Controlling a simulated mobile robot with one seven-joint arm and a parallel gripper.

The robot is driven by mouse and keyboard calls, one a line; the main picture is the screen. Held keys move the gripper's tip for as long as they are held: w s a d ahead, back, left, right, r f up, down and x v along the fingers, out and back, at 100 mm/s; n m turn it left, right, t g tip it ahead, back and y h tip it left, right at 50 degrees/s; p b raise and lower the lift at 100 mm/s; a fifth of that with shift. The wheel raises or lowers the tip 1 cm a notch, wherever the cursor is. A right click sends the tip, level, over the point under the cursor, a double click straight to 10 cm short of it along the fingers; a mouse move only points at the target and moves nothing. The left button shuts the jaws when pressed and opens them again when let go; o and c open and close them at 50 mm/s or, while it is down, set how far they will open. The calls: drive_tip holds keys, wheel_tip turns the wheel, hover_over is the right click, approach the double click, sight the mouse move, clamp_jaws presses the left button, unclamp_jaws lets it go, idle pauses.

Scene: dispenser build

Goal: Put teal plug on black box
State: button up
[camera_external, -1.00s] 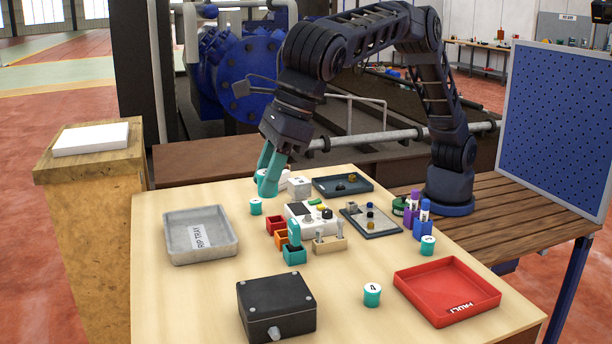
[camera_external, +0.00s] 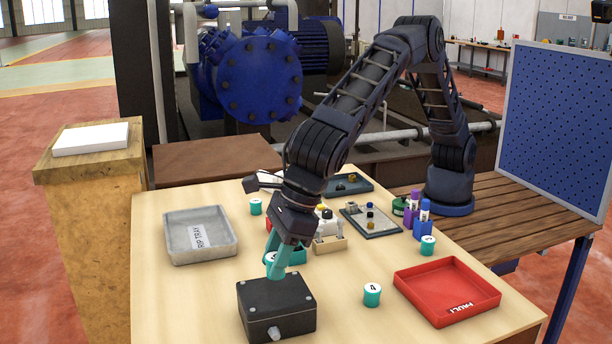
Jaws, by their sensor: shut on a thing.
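My gripper (camera_external: 277,272) has teal fingers and points down at the far edge of the black box (camera_external: 278,307). It is shut on a teal plug (camera_external: 270,258), of which only part of the white numbered top shows beside the fingers. The fingers hide the rest of the plug. I cannot tell whether plug or fingertips touch the box lid. Other teal plugs with white tops stand on the table: one marked 4 (camera_external: 372,295) right of the box, one at the far right (camera_external: 428,246), and one by the grey tray (camera_external: 255,208).
A grey drip tray (camera_external: 180,255) lies at left and a red tray (camera_external: 480,300) at right. Behind my gripper are small bins, a wooden block (camera_external: 331,246), a dark parts tray (camera_external: 383,231) and purple-blue bottles (camera_external: 424,222). The table around the box's front is clear.

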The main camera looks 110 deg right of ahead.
drive_tip(key=shift+f, duration=2.2)
drive_tip(key=shift+f, duration=0.15)
drive_tip(key=o, duration=1)
